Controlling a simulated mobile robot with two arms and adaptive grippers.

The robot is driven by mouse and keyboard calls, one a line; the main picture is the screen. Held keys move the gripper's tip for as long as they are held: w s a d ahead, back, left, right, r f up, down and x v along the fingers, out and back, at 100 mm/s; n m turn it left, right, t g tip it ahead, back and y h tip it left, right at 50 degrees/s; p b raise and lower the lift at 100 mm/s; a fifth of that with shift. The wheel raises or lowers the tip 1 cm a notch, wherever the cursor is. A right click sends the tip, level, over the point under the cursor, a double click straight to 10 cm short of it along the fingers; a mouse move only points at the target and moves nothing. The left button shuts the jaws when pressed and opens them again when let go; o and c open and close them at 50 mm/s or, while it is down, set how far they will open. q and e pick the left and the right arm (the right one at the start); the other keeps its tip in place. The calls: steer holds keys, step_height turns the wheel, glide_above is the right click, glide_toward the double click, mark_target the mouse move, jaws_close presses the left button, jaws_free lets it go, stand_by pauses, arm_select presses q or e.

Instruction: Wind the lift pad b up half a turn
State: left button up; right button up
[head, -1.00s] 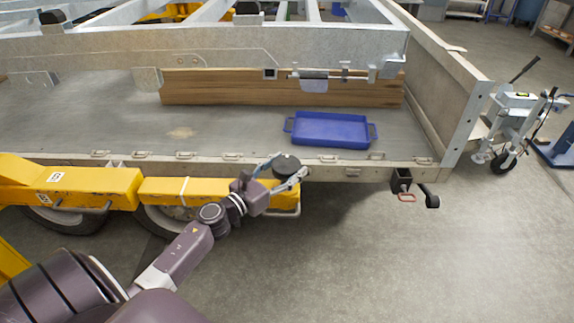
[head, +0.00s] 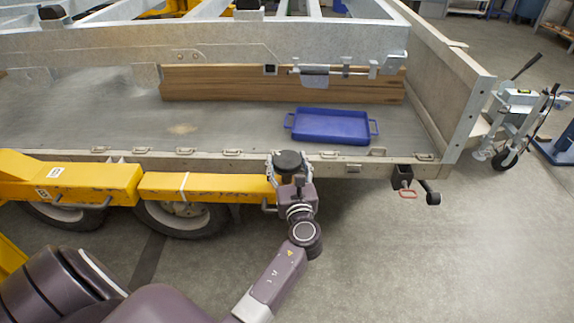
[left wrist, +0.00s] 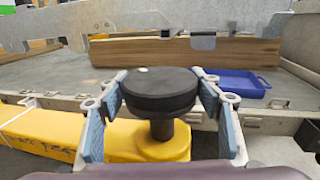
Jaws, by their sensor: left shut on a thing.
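Lift pad b, a round black disc (head: 287,160) on a short dark stem, stands upright at the right end of the yellow lift arm (head: 205,184), beside the trailer's near edge. My left gripper (head: 288,166) is shut on the pad from the near side, with one finger at each side of the disc. In the left wrist view the disc (left wrist: 160,92) sits between the two blue-lined fingers, with a small pale mark on its top toward the far side. The stem goes down into the yellow arm end (left wrist: 148,141). My right gripper is not in view.
A blue tray (head: 331,112) lies on the trailer bed (head: 90,108) behind the pad. Wooden boards (head: 285,84) stand farther back. A black-handled fitting (head: 428,192) hangs under the edge at right. The floor (head: 440,270) in front is clear.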

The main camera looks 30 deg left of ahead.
arm_select(q)
steer(key=shift+f+n+g+y+b, duration=0.2)
steer(key=shift+n+g+y+b, duration=0.4)
steer(key=shift+n+g+y, duration=0.6)
steer(key=o, duration=1.1)
steer(key=shift+c, duration=0.2)
steer(key=shift+o, duration=0.7)
steer(key=shift+r, duration=0.15)
